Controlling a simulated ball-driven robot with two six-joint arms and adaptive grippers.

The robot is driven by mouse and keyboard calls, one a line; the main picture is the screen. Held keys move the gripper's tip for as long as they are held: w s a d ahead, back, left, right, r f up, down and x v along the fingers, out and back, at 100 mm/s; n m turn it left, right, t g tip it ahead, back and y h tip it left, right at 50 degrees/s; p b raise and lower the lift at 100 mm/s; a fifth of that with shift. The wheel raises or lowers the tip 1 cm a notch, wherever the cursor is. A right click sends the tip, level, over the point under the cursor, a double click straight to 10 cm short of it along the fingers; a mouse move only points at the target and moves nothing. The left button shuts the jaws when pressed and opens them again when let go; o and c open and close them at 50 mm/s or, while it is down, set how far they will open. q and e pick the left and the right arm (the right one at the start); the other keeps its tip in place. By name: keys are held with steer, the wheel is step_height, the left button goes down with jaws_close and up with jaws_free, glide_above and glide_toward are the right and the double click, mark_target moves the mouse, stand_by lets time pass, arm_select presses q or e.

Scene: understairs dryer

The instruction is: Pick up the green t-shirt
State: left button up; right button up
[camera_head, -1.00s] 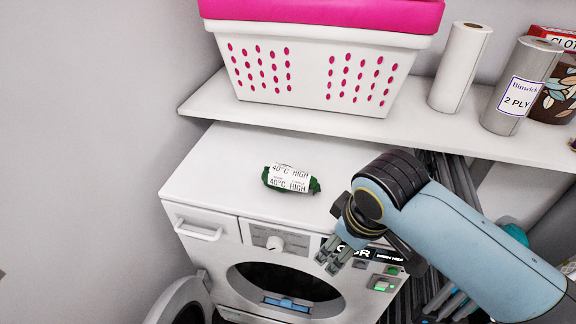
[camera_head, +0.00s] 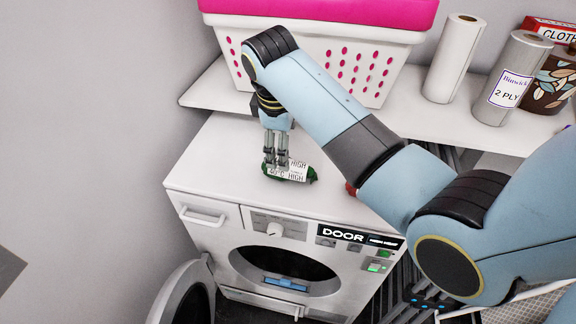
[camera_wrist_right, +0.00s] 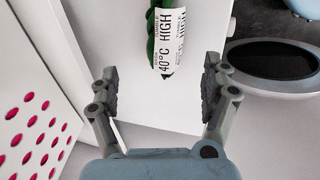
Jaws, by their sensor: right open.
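The green t-shirt (camera_head: 309,174) is a small rolled bundle with a white printed band reading "40°C HIGH". It lies on top of the white dryer (camera_head: 210,160). My right gripper (camera_head: 275,164) points down at the shirt, its fingers in front of part of the band. In the right wrist view the gripper (camera_wrist_right: 160,90) is open, and the shirt (camera_wrist_right: 152,46) lies ahead of the gap between the fingers, apart from both.
A white shelf (camera_head: 425,120) behind the dryer holds a white basket with a pink top (camera_head: 390,40), paper rolls (camera_head: 453,58) and a box (camera_head: 552,32). The dryer's round door (camera_head: 190,300) stands open at the lower left. The dryer top around the shirt is mostly clear.

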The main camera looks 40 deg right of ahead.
mark_target(298, 171)
steer(key=x, duration=0.3)
steer(key=shift+d+f, duration=0.1)
steer(key=shift+f, duration=0.2)
steer(key=x, duration=0.2)
steer(key=a+x, duration=0.1)
steer(key=x, duration=0.1)
steer(key=shift+d+f, duration=0.1)
steer(key=shift+f, duration=0.1)
steer(key=shift+w+d+f, duration=0.1)
steer(key=shift+d+f, duration=0.05)
steer(key=shift+f, duration=0.4)
steer(key=c, duration=1.3)
